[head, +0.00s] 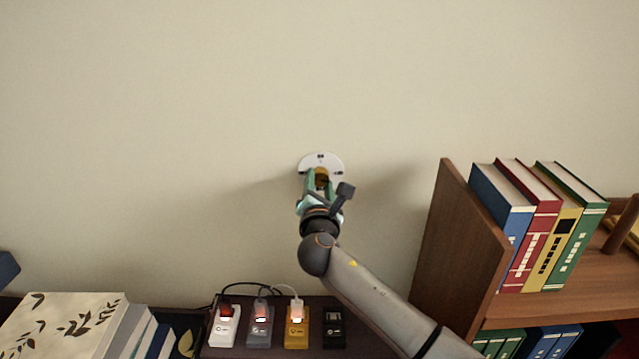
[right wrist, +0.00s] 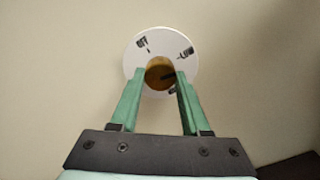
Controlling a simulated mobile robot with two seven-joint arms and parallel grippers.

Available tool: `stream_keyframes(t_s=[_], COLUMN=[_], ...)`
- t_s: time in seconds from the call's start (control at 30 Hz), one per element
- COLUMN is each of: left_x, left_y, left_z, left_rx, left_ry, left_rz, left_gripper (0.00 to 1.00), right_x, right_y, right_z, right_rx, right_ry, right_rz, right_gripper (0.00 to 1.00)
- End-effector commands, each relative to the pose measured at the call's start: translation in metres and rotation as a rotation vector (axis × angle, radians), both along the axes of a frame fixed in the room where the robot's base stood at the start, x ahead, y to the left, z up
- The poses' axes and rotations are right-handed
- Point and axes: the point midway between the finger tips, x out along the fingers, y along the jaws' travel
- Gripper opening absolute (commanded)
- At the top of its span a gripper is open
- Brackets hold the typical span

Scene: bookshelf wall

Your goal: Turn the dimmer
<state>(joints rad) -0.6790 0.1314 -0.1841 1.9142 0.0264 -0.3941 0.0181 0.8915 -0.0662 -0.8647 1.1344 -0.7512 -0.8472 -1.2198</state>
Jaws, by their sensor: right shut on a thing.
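The dimmer is a round white plate (head: 321,160) on the wall with a brass-brown knob (head: 322,177) at its middle. In the right wrist view the plate (right wrist: 186,46) carries dark marks that look like OFF and LOW, and a third mark is partly hidden. The knob (right wrist: 158,72) has a dark pointer line toward the right. My right gripper (head: 320,180) is at the dimmer, its green fingers (right wrist: 159,82) shut on the knob from both sides. The lower part of the plate is hidden behind the fingers. My left gripper is not in view.
A wooden shelf (head: 462,240) with upright books (head: 532,228) stands at the right. Below are several switch boxes (head: 260,328) with cables, some lit. Books (head: 60,325) lie at the lower left. The wall around the dimmer is bare.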

Motion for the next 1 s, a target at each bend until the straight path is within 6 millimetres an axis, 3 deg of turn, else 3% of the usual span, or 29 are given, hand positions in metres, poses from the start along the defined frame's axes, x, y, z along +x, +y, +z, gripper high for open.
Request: stream_keyframes(t_s=[0.4, 0.93, 0.97, 1.0], left_x=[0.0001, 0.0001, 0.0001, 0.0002], left_y=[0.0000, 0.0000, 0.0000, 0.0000], left_z=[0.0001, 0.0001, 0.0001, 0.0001], left_rx=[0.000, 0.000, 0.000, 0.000], left_ry=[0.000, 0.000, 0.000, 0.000], left_rz=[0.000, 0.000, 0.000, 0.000], left_gripper=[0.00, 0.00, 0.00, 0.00], right_x=[0.0000, 0.0000, 0.0000, 0.0000], right_y=[-0.0001, -0.0003, -0.0003, -0.0003], right_z=[0.0002, 0.0000, 0.0000, 0.0000], right_rx=[-0.181, -0.203, -0.203, -0.202], right_ry=[-0.001, -0.001, -0.001, -0.001], right_rz=[0.001, 0.001, 0.001, 0.001], right_gripper=[0.00, 0.00, 0.48, 0.53])
